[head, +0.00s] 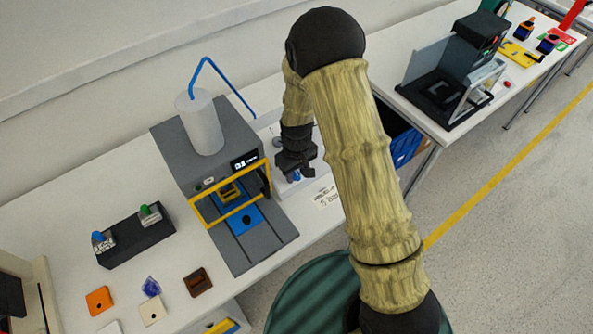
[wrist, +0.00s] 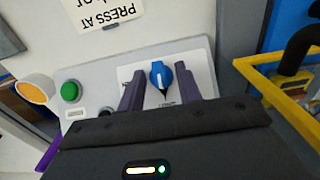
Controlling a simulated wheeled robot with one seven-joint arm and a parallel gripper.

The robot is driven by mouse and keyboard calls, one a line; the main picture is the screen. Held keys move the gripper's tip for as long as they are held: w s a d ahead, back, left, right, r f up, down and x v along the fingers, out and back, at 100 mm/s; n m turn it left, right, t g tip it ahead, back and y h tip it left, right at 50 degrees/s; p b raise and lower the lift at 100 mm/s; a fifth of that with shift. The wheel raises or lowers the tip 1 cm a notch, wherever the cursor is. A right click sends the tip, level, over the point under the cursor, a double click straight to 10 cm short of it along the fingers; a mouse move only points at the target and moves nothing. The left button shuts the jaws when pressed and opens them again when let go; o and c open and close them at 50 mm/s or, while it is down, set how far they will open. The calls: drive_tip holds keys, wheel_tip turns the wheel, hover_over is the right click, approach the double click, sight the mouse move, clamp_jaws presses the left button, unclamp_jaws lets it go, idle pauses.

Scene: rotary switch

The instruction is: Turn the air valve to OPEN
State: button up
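The air valve is a blue rotary knob (wrist: 160,74) with a pale mark on its face, on a light grey panel (wrist: 108,72) in the wrist view. Its label is too small to read, so I cannot tell its setting. My gripper (wrist: 159,82) is open, with one dark finger on each side of the knob. Gaps show between fingers and knob, and the gripper does not hold it. In the head view my gripper (head: 296,172) is over the panel right of the grey machine, and only a bit of the blue knob (head: 296,176) shows beneath it.
A grey press-like machine (head: 205,165) with a yellow guard frame (head: 228,217) stands close left of my gripper; the yellow frame (wrist: 285,85) shows at the wrist view's right. A green button (wrist: 70,92) and an orange dome (wrist: 32,92) are left of the knob there.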

drive_tip(key=c, duration=0.6)
drive_tip(key=shift+c, duration=0.2)
drive_tip(key=shift+d+m+y, duration=0.1)
drive_tip(key=shift+m+y, duration=0.2)
drive_tip(key=shift+w+d+m+g+y+b, duration=0.15)
drive_tip(key=shift+m+g+y+b, duration=0.15)
drive_tip(key=shift+m+g+y, duration=0.5)
drive_tip(key=m+y, duration=0.1)
drive_tip(key=m, duration=0.1)
drive_tip(key=m+y+b, duration=0.1)
drive_tip(key=m, duration=0.1)
drive_tip(key=shift+d+f+y, duration=0.15)
drive_tip(key=shift+d+y, duration=0.1)
drive_tip(key=shift+y, duration=0.05)
drive_tip(key=m+y+b, duration=0.1)
drive_tip(key=m, duration=0.1)
drive_tip(key=m+y+b, duration=0.1)
drive_tip(key=m+y, duration=0.1)
drive_tip(key=shift+d+f+m+t+y, duration=0.2)
drive_tip(key=shift+m+t+y, duration=0.1)
drive_tip(key=m+t+y+b, duration=0.1)
drive_tip(key=m, duration=0.1)
drive_tip(key=m+y+b, duration=0.1)
drive_tip(key=m, duration=0.1)
drive_tip(key=shift+d+t, duration=0.1)
drive_tip(key=shift+t, duration=0.3)
drive_tip(key=shift+s, duration=0.2)
